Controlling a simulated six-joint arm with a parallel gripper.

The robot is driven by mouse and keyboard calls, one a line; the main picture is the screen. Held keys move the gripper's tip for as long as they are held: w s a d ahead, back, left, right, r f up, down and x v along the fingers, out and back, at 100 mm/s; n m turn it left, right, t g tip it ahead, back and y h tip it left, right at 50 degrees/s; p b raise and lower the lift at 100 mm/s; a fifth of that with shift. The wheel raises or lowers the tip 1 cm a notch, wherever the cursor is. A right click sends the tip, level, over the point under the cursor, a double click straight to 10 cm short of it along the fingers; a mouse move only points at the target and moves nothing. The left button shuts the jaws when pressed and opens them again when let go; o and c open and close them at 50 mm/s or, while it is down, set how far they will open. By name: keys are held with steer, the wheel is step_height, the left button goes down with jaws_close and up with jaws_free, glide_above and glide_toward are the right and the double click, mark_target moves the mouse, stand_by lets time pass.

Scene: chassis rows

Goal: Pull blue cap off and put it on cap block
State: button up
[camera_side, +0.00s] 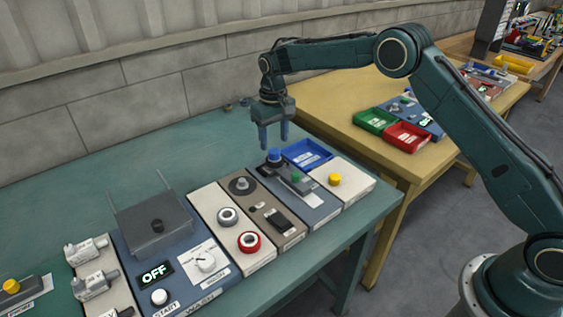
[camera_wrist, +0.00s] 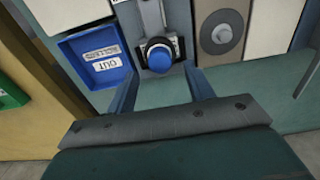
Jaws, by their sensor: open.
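The blue cap (camera_side: 275,154) sits on a dark base at the back end of a blue-grey panel. In the wrist view the blue cap (camera_wrist: 159,58) is round and seated on a dark ring, just beyond the fingertips and roughly centred between them. My gripper (camera_side: 274,143) points down above the cap; its fingers are apart with nothing between them. The fingers also show in the wrist view (camera_wrist: 161,80). I cannot tell which piece is the cap block.
A blue tray (camera_side: 307,154) lies right beside the cap. A grey knob on a disc (camera_side: 241,185) stands to its left. A green button (camera_side: 295,177) and a yellow button (camera_side: 335,180) are nearby. A grey box-like unit (camera_side: 158,228) stands further left.

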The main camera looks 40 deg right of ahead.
mark_target(274, 150)
steer(key=shift+f, duration=1.85)
steer(key=shift+f, duration=0.1)
steer(key=shift+c, duration=0.2)
jaws_close()
